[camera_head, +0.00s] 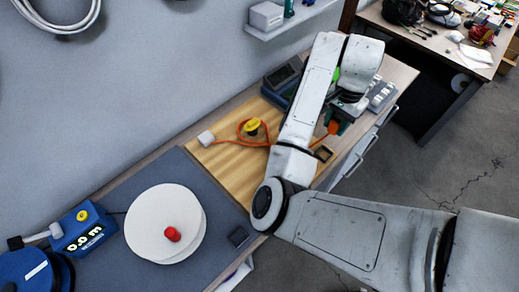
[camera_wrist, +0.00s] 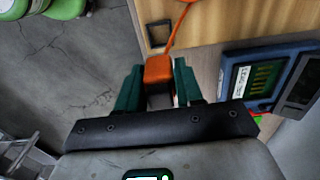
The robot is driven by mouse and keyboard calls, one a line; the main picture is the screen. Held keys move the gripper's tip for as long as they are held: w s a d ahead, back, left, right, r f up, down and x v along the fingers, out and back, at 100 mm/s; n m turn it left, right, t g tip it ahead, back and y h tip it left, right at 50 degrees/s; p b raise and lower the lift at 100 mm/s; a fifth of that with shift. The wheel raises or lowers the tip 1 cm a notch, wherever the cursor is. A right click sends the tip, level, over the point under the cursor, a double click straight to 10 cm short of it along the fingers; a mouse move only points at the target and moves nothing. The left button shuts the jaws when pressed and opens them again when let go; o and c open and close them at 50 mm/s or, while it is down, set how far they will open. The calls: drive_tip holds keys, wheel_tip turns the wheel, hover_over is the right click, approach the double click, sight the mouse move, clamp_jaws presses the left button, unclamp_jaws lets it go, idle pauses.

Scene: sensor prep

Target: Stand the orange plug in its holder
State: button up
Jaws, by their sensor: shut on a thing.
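The orange plug (camera_head: 333,127) is between the green fingers of my gripper (camera_head: 336,124), close to the right edge of the wooden board. In the wrist view my gripper (camera_wrist: 158,88) is shut on the plug (camera_wrist: 158,69), with a finger on each side. The holder, a small dark square frame (camera_head: 323,153), lies at the board's edge, nearer the viewer than the plug. It also shows in the wrist view (camera_wrist: 150,33), apart from the plug and just beyond its tip. An orange cable (camera_wrist: 179,24) runs from the plug past the holder.
The cable loops around a yellow-topped post (camera_head: 252,125) to a white block (camera_head: 205,138). A blue instrument (camera_wrist: 247,80) stands right of my gripper in the wrist view. A white disc (camera_head: 150,222) with a red knob is on the grey mat. Open floor lies beyond the bench edge.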

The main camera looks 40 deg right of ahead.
sight(333, 132)
drive_tip(key=shift+f+b, duration=2.35)
drive_tip(key=shift+f, duration=1.45)
drive_tip(key=shift+f, duration=0.1)
drive_tip(key=shift+f+b, duration=0.9)
drive_tip(key=shift+f, duration=0.4)
drive_tip(key=shift+f, duration=0.8)
drive_tip(key=o, duration=1.1)
drive_tip(key=shift+r, duration=0.1)
drive_tip(key=shift+r+p, duration=3.45)
drive_tip(key=shift+r, duration=0.5)
